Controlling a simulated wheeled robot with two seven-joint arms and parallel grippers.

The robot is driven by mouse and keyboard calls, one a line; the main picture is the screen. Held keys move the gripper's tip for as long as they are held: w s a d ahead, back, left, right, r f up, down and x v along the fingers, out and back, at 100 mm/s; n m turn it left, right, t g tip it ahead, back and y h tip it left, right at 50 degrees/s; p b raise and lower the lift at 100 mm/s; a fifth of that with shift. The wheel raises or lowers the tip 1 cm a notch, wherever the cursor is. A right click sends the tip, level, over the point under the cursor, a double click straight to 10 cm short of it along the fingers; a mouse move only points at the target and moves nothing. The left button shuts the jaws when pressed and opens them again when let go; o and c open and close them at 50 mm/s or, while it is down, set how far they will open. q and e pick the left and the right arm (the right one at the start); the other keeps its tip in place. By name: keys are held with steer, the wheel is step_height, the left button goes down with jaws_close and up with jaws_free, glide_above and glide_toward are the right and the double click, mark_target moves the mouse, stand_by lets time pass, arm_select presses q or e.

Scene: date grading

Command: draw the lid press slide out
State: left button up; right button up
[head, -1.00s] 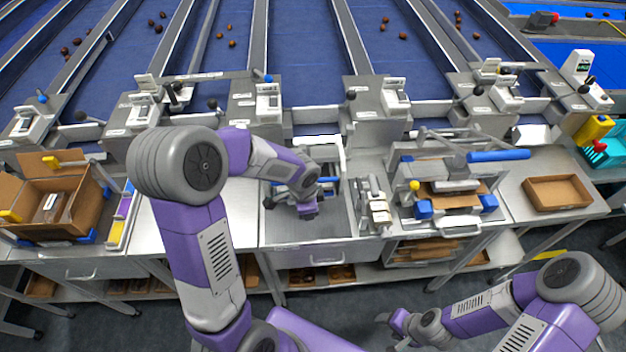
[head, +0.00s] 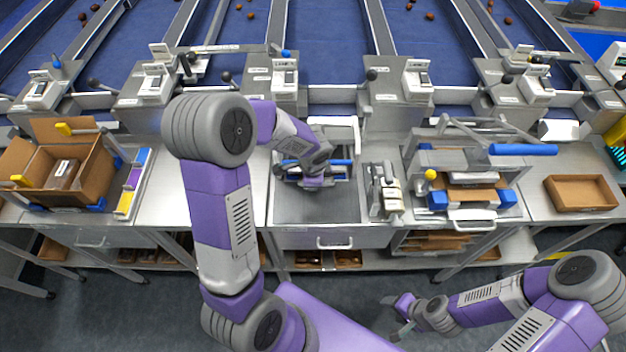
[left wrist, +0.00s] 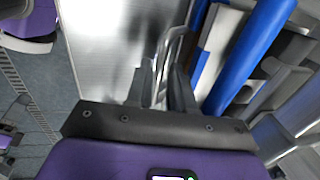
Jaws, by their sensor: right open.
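The lid press (head: 465,165) stands on the bench right of centre, a grey frame with a blue-gripped lever and a yellow knob. A pale pull handle (head: 472,218) shows at its front. My left gripper (head: 316,182) is left of it, over a grey metal bay (head: 345,208) with a blue bar. In the left wrist view my left gripper (left wrist: 163,88) has its fingers apart with a shiny metal rod between them; whether they grip it is unclear. A blue bar (left wrist: 250,50) lies to its right. My right gripper (head: 400,320) is open and empty, low at the front.
A small grey device (head: 383,190) stands between the bay and the lid press. An open carton (head: 95,160) is at the left, an empty brown tray (head: 582,193) at the right. Sorting belts run behind the bench. Bare steel bench lies left of the bay.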

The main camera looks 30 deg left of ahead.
arm_select(q)
jaws_close()
stand_by(1.4)
